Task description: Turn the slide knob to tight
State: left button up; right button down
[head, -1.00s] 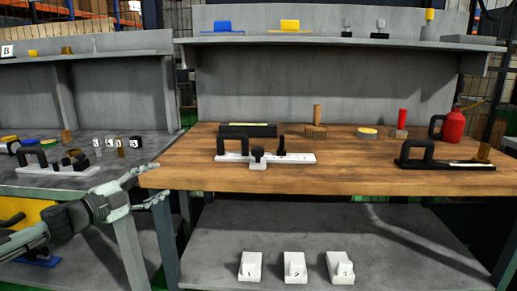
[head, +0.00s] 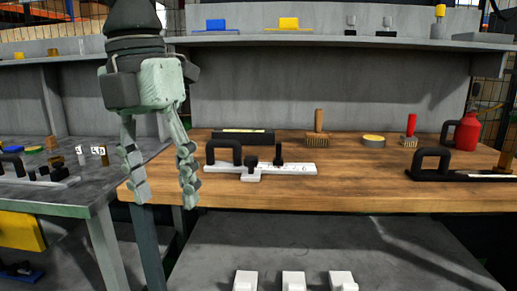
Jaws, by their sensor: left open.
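A white slide plate (head: 290,168) lies on the wooden bench top in the head view. It carries a black handle (head: 224,143) at its left end, a short round black knob (head: 252,161) at its front and a thin upright black post (head: 279,153). I cannot tell the knob's setting. My left gripper (head: 164,198) hangs fingers-down to the left of the plate, by the bench's left edge. It is open and empty, apart from the knob. My right gripper is out of view.
A black block (head: 243,136), wooden-handled brush (head: 318,132), yellow-topped disc (head: 373,141), red-handled brush (head: 410,133), red bottle (head: 466,132) and black-handled fixture (head: 440,168) stand on the wooden bench (head: 370,191). A grey table (head: 90,194) is at left. A shelf (head: 330,40) runs above.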

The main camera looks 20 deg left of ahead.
aim_at(250, 162)
jog(key=i, duration=1.2)
